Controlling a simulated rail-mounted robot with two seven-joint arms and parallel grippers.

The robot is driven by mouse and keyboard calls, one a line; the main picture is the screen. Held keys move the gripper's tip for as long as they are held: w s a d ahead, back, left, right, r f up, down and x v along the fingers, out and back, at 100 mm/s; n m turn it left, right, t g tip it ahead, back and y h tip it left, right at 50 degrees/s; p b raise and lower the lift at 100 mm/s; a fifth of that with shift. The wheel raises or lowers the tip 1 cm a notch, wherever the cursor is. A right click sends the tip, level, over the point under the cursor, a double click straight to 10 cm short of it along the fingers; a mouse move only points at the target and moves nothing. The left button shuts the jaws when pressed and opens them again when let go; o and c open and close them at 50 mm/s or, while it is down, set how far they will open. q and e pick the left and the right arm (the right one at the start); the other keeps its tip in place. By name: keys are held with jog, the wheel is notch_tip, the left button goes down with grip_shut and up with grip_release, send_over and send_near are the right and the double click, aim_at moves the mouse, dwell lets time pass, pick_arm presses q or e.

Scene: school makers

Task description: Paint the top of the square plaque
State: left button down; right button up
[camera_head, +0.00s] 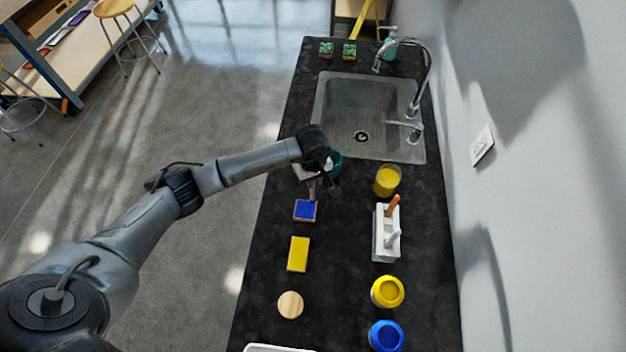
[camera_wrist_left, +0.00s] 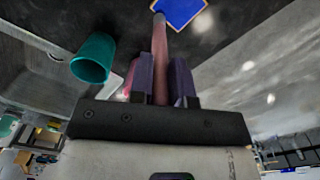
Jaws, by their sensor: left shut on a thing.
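The square plaque (camera_head: 305,210) lies flat on the dark counter, its top blue with a thin wood-coloured border. Its blue top also shows at the upper edge of the left wrist view (camera_wrist_left: 183,9). My left gripper (camera_head: 322,184) is just beyond the plaque, towards the sink. It is shut on a thin pinkish-brown handle, seemingly a paintbrush (camera_wrist_left: 159,48), which points at the plaque. The brush's far end appears close to the plaque's edge; I cannot tell whether it touches. The blue paint jar (camera_head: 385,336) stands at the near right. My right gripper is not in view.
A yellow rectangular plaque (camera_head: 298,254) and a bare round wooden one (camera_head: 290,305) lie nearer. At right are a yellow jar (camera_head: 387,291), a white holder (camera_head: 380,246) with an orange-handled tool, and a yellow-filled glass (camera_head: 387,181). A teal cup (camera_wrist_left: 93,58) stands beside my gripper.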

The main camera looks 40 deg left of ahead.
pick_arm(q)
jog(key=shift+r+p, duration=0.7)
jog(key=shift+r, duration=0.65)
jog(key=shift+r+p, duration=0.65)
jog(key=shift+r, duration=0.6)
jog(key=shift+w+r, duration=0.1)
jog(key=shift+r, duration=0.15)
